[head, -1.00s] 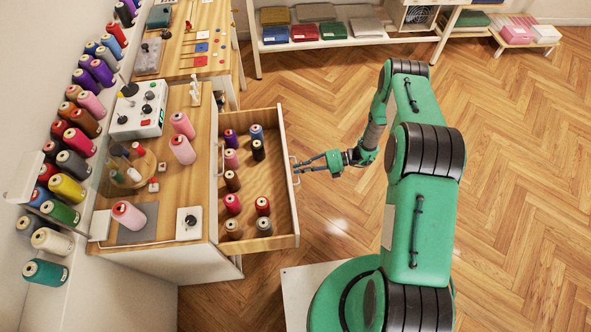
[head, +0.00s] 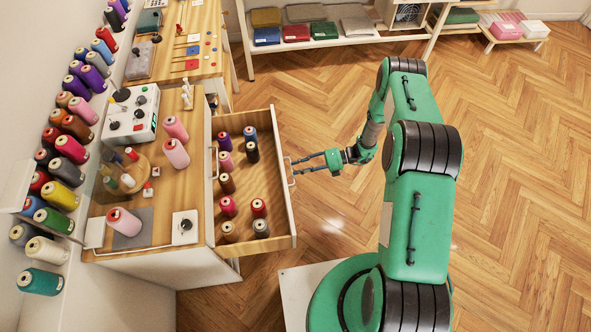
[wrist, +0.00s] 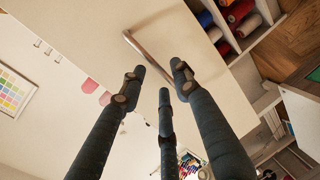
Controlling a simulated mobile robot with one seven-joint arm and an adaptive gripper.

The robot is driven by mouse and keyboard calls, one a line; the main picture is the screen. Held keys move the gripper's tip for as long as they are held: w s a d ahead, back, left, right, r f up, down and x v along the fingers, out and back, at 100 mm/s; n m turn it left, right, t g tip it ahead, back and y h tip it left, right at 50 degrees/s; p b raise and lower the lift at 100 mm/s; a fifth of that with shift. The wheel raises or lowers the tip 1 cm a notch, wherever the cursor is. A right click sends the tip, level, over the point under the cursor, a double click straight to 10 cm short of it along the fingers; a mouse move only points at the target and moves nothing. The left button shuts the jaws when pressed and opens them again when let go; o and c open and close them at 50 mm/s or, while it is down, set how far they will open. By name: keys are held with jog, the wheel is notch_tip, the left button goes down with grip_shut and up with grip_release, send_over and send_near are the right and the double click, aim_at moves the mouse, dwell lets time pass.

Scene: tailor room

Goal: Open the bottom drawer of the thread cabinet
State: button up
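The thread cabinet (head: 228,192) stands left of my arm. One of its drawers (head: 263,185) is pulled well out, with several spools standing inside. Its level among the drawers cannot be told; the front's outer face is mostly hidden from above. The drawer's handle (head: 292,172) is a thin bar on its front. My gripper (head: 298,163) is close in front of this handle. In the wrist view, my gripper (wrist: 160,78) has its dark fingers spread. A coppery handle (wrist: 145,55) on a pale drawer front (wrist: 75,30) lies just beyond the fingertips; contact cannot be told.
Spools, a control box (head: 131,114) and a white square block (head: 185,227) sit on the cabinet top. A spool rack (head: 75,225) lines the left wall. A low shelf (head: 345,40) stands at the back. The wooden floor (head: 510,190) to the right is clear.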

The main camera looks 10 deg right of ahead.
jog(key=v, duration=1)
dwell(0.4)
jog(key=s+a+r+n+g+h, duration=0.15)
jog(key=r+n+h, duration=0.25)
jog(key=r+n, duration=1.05)
jog(key=s+a+r+n+g+h, duration=0.15)
jog(key=r+n+h, duration=0.25)
jog(key=r, duration=2.1)
jog(key=s+d+r+n+t+h, duration=0.1)
jog(key=s+r+n+t+h, duration=0.6)
jog(key=s+r+n, duration=1)
jog(key=shift+s+r+t+h, duration=0.3)
jog(key=shift+s+r+t, duration=0.5)
jog(key=shift+s+r, duration=3.35)
